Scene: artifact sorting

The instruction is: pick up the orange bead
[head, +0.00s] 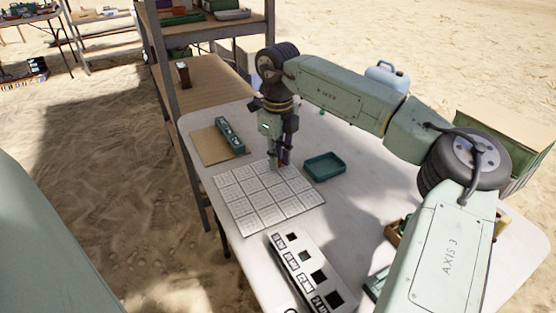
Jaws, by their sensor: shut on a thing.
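My gripper (280,163) points down just over the far edge of a white gridded sheet (255,214) on the table. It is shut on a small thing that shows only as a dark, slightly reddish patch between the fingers. The fingers hide most of it, and I cannot tell whether it is the orange bead. No orange bead can be made out elsewhere in view. I cannot tell whether the fingertips touch the sheet.
A green tray (325,177) stands right of my gripper on the white table (350,222). A pale block with square holes (284,253) lies in front. A blue jug (386,78) stands behind my arm.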

